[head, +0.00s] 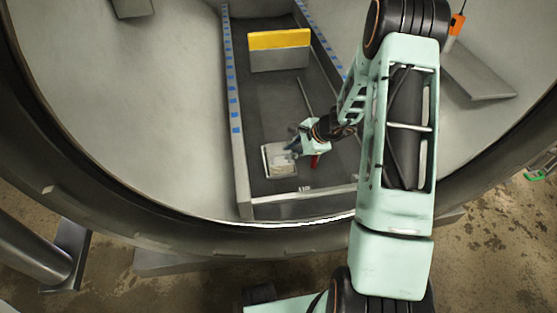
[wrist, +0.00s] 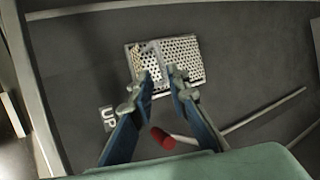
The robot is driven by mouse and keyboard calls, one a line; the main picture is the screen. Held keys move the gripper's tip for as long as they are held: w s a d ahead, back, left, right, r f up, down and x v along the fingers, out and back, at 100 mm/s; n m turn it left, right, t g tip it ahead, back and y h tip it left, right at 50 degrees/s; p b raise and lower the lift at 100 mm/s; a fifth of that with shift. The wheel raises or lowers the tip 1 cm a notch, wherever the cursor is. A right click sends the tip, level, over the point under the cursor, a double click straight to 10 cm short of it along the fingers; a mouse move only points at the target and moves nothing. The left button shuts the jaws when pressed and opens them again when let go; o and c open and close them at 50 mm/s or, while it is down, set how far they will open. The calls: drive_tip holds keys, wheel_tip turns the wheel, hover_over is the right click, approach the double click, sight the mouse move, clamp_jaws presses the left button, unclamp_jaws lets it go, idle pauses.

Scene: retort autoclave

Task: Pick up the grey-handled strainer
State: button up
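A perforated metal box (wrist: 188,52) lies on the dark tray floor; it also shows as a pale block in the head view (head: 276,168). I cannot tell if the fingertips touch the box.
A red handle (wrist: 161,138) lies beneath my gripper. A yellow-topped grey block (head: 279,41) stands farther back in the tray. Tray walls (head: 240,170) with blue marks enclose the space.

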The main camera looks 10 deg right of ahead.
sight(282, 155)
drive_tip(key=b+x, duration=0.1)
drive_tip(key=x, duration=0.5)
drive_tip(key=shift+w+a+b, duration=0.15)
drive_tip(key=shift+b, duration=0.15)
drive_tip(key=shift+r, duration=0.15)
drive_tip(key=shift+c, duration=0.3)
clamp_jaws()
